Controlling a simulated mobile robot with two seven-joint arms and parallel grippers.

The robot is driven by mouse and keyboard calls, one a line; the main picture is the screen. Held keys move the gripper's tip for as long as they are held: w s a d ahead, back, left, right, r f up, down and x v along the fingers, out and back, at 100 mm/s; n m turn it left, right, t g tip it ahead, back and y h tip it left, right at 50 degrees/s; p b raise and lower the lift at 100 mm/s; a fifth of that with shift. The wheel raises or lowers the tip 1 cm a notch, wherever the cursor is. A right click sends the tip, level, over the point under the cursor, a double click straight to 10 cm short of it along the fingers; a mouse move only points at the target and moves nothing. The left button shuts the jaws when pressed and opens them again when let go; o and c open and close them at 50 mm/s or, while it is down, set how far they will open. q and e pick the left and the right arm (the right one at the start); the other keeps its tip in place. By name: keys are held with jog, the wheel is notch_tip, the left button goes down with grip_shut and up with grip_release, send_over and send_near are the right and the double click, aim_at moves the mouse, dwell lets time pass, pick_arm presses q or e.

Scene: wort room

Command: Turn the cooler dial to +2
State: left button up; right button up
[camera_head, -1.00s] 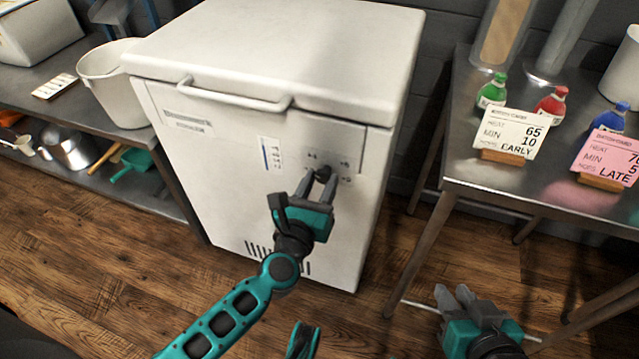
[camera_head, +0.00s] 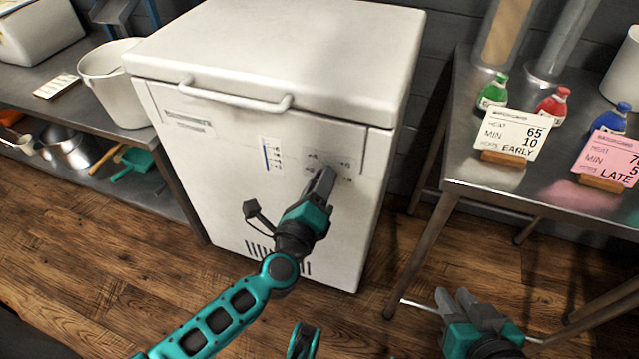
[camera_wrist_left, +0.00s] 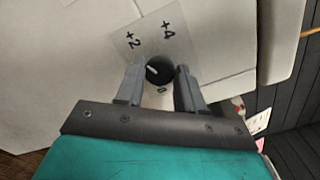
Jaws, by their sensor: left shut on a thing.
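The white chest cooler (camera_head: 270,60) stands upright in the head view, with its dial panel at the upper right of its front. My left gripper (camera_head: 328,174) is at this panel and mostly hides the dial there. In the left wrist view the round dark dial (camera_wrist_left: 159,70) sits between the fingertips of the left gripper (camera_wrist_left: 160,76), which is shut on it. The labels +2, +4 and a partly hidden 0 surround it. Its white pointer mark slants to the upper left, roughly towards +2; exact alignment is unclear. My right gripper (camera_head: 458,300) is low at the right, empty.
A steel table (camera_head: 470,180) at the right holds bottles and two cards. A steel shelf bench (camera_head: 50,110) with a white bucket (camera_head: 108,85) stands left of the cooler. The wooden floor before the cooler is open.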

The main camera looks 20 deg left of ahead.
pick_arm(q)
jog(key=shift+n, duration=0.6)
jog(key=o, duration=1)
jog(key=s, duration=1.2)
jog(key=shift+a, duration=0.2)
